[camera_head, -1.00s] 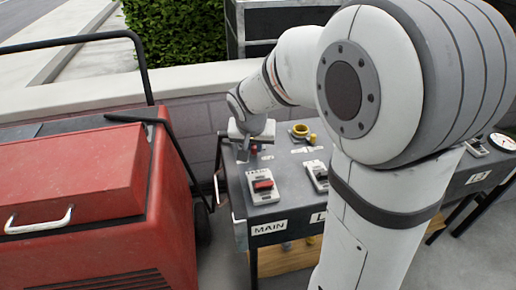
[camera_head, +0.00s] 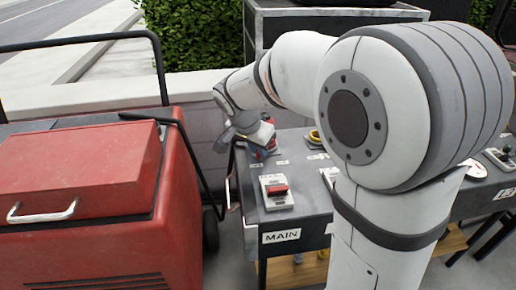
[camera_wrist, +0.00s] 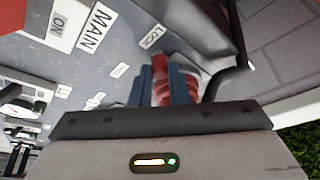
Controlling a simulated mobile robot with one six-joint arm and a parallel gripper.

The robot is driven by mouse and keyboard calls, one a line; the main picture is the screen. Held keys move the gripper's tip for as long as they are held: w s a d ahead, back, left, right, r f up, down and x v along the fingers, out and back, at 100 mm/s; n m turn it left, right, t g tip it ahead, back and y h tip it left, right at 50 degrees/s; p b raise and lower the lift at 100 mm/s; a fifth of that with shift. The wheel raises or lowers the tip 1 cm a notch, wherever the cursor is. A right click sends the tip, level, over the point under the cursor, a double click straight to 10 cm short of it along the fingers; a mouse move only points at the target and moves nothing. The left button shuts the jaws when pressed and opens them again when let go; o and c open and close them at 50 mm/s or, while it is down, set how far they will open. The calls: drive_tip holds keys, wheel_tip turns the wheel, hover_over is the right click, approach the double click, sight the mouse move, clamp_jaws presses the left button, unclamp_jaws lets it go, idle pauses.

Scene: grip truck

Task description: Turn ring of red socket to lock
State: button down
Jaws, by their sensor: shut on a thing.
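The red socket (camera_wrist: 159,63) is on the grey panel beside the LOCK label (camera_wrist: 152,37) in the wrist view. Its red ring shows partly between and beside my blue-grey fingers. My gripper (camera_wrist: 158,82) is shut on the ring, and its fingers hide much of the socket. In the head view, my gripper (camera_head: 262,142) is tilted at the panel's far left corner. Only a little of the red socket (camera_head: 257,154) shows below it. I cannot tell how far the ring is turned.
A red-switched breaker (camera_head: 276,190) stands on the panel table (camera_head: 285,222) near the MAIN label. A yellow ring (camera_head: 315,136) lies farther back, partly behind my arm. A large red machine (camera_head: 90,185) with a black handle stands close on the left.

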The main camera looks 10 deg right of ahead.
drive_tip(key=c, duration=1.4)
unclamp_jaws()
drive_tip(key=p+v, duration=0.3)
drive_tip(key=v, duration=0.5)
drive_tip(key=s+d+r+n+y+p, duration=0.1)
drive_tip(key=s+d+r+n+p, duration=0.1)
drive_tip(key=s+r+p, duration=0.4)
drive_tip(key=s+d+r+n+y+p, duration=0.1)
drive_tip(key=s+d+r+n+p, duration=0.2)
drive_tip(key=s+r+p, duration=0.3)
drive_tip(key=s+d+r+n+y+p, duration=0.1)
drive_tip(key=s+d+r+n+p, duration=0.2)
drive_tip(key=s+r+p, duration=0.4)
wheel_tip(320, 180, up, 5)
drive_tip(key=shift+r+n+g+p, duration=0.1)
drive_tip(key=shift+n+g+p, duration=0.3)
drive_tip(key=shift+p, duration=4.65)
